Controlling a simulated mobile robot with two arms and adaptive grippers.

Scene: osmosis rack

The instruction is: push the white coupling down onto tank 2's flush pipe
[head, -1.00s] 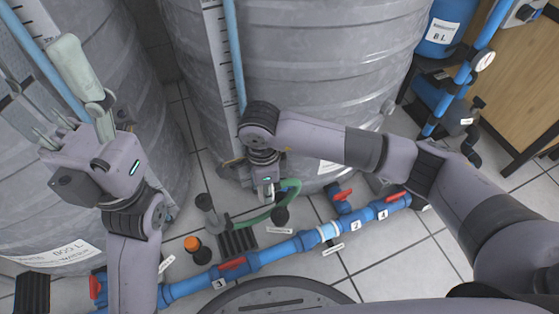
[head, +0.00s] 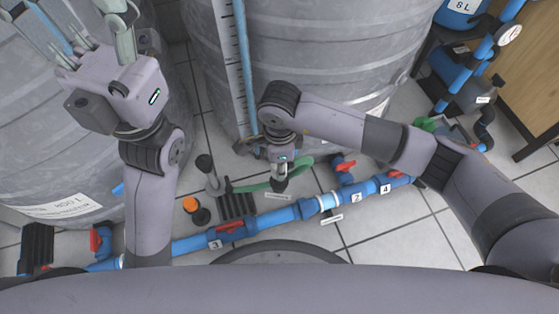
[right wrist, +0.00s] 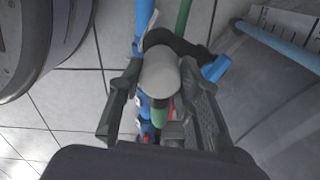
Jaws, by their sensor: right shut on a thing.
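My right gripper (head: 282,162) reaches down between the tanks and the blue pipe run in the head view. In the right wrist view its dark fingers (right wrist: 161,100) stand on both sides of a pale grey-white round piece, the white coupling (right wrist: 160,72), and it is shut on it. A dark part and a green hose (right wrist: 184,15) lie just beyond the coupling there. The flush pipe itself is hidden by the gripper and coupling, so I cannot tell how they are seated. My left gripper (head: 120,30) is raised at the upper left; its jaw state is unclear.
The blue pipe run (head: 280,216) with red valve handles crosses the floor in front. The green hose (head: 250,187) runs close to my right gripper. A grey upright fitting (head: 212,176) and an orange-capped piece (head: 190,205) stand to the left. A large grey tank (head: 310,60) rises behind.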

